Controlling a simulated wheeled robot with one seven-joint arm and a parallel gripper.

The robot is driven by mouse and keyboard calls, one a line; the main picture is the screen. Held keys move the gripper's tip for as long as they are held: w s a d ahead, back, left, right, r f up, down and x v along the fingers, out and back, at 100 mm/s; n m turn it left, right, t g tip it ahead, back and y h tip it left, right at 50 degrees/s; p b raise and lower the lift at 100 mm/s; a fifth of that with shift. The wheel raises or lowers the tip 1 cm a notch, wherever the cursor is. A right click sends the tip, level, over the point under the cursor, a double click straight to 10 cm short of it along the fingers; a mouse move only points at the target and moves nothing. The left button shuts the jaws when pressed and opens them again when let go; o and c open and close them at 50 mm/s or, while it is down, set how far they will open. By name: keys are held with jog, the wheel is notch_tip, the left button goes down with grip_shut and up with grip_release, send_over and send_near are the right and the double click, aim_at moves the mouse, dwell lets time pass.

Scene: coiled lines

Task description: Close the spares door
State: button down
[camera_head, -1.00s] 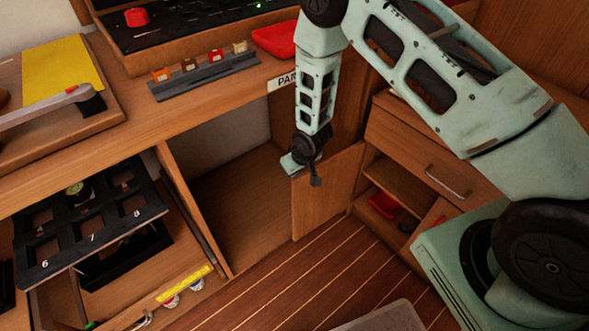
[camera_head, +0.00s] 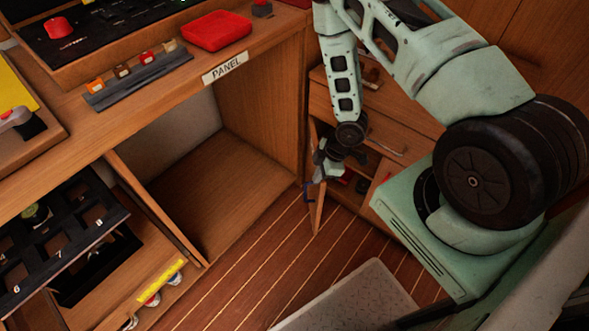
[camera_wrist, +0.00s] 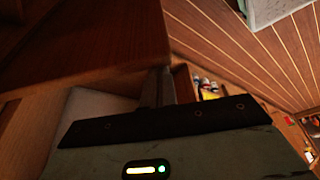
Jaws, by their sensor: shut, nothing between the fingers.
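A narrow wooden door (camera_head: 318,212) stands open beside the right-hand cabinet in the head view, seen nearly edge-on. I take it for the spares door, but no spares label is readable. A small blue piece (camera_head: 308,192) shows at its left edge. My gripper (camera_head: 325,170) is at the upper part of this door, shut and empty, and hides some of it. I cannot tell whether it touches the door. In the wrist view the closed fingers (camera_wrist: 159,88) point toward a dark wooden surface (camera_wrist: 90,45) close ahead.
The open compartment under the PANEL label (camera_head: 222,69) is left of the door. Drawers (camera_head: 385,130) and shelves with red items are behind my arm. An extended drawer with a black numbered tray (camera_head: 60,245) is at lower left. A grey plate (camera_head: 350,300) lies on the plank floor.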

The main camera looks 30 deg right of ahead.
jog(key=s+d+n+p, duration=0.1)
jog(key=s+d, duration=0.1)
jog(key=d, duration=0.5)
jog(key=shift+s+d+n+g, duration=0.3)
jog(key=shift+s+n, duration=0.05)
jog(key=shift+n, duration=0.05)
jog(key=shift+p, duration=0.3)
